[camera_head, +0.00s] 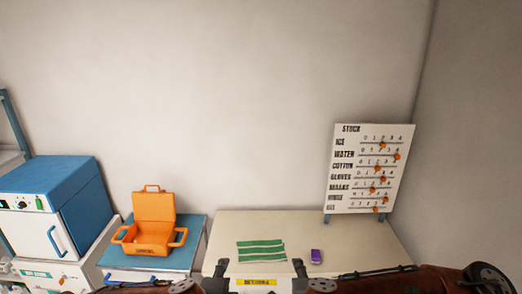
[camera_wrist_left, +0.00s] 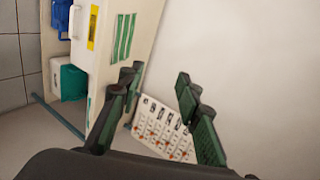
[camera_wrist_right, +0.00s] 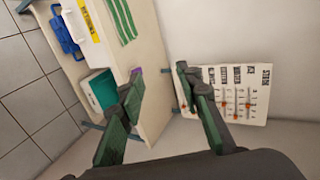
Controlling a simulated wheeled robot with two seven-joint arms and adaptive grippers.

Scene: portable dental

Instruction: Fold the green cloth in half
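The green cloth (camera_head: 261,251) lies flat on the pale table, showing as green bands with pale stripes between them. It also shows in the left wrist view (camera_wrist_left: 124,37) and in the right wrist view (camera_wrist_right: 122,20). My left gripper (camera_wrist_left: 160,71) is open with nothing between its fingers. My right gripper (camera_wrist_right: 159,70) is open and empty too. Both are apart from the cloth.
A small purple object (camera_head: 316,257) lies right of the cloth. A stock board (camera_head: 368,170) stands at the table's back right. An orange case (camera_head: 149,238) stands open at left, beside a blue-topped unit (camera_head: 52,188).

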